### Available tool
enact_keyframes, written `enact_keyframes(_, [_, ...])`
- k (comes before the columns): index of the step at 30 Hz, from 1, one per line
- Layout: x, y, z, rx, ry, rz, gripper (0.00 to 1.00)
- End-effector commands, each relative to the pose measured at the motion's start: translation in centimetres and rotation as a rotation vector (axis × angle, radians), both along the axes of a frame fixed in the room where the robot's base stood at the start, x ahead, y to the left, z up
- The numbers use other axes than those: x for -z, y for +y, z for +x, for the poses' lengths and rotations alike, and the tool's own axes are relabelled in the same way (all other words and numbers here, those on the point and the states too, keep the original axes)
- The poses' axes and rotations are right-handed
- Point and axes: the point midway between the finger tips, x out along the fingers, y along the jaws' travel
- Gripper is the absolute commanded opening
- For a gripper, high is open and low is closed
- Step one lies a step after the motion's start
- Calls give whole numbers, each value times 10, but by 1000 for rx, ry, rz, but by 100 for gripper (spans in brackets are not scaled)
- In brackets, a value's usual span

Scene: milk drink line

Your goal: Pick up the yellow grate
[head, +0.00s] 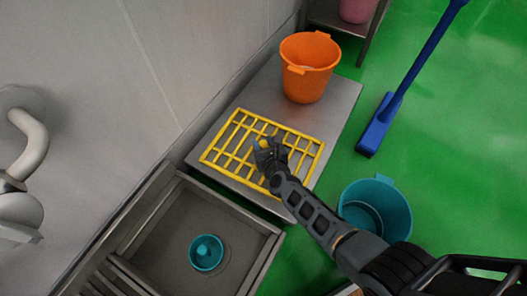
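The yellow grate (286,128) lies flat on a grey metal table (340,98), in the middle of the head view. It is an open grid of thin bars. My gripper (263,149) reaches in from the lower right, and its tip is over the middle of the grate. A small yellow part of the grate shows at the fingertips. The gripper and wrist hide some of the bars on the right half. I cannot tell whether the fingers are open, or whether they touch the grate.
An orange bucket (310,70) stands on the table behind the grate. A metal sink (165,235) with a teal round piece (206,252) is at lower left. A teal bucket (375,205) and a blue broom (380,122) are on the right over the green floor.

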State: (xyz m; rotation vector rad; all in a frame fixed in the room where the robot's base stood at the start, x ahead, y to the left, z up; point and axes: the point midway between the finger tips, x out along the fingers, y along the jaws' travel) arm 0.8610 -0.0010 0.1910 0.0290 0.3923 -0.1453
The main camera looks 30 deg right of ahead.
Motion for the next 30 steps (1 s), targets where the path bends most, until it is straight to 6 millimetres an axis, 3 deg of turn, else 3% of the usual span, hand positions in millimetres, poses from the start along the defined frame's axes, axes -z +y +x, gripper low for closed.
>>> enact_keyframes(13, [0, 0, 0, -1, 0, 0, 0])
enact_keyframes(30, [0, 0, 0, -1, 0, -1, 0])
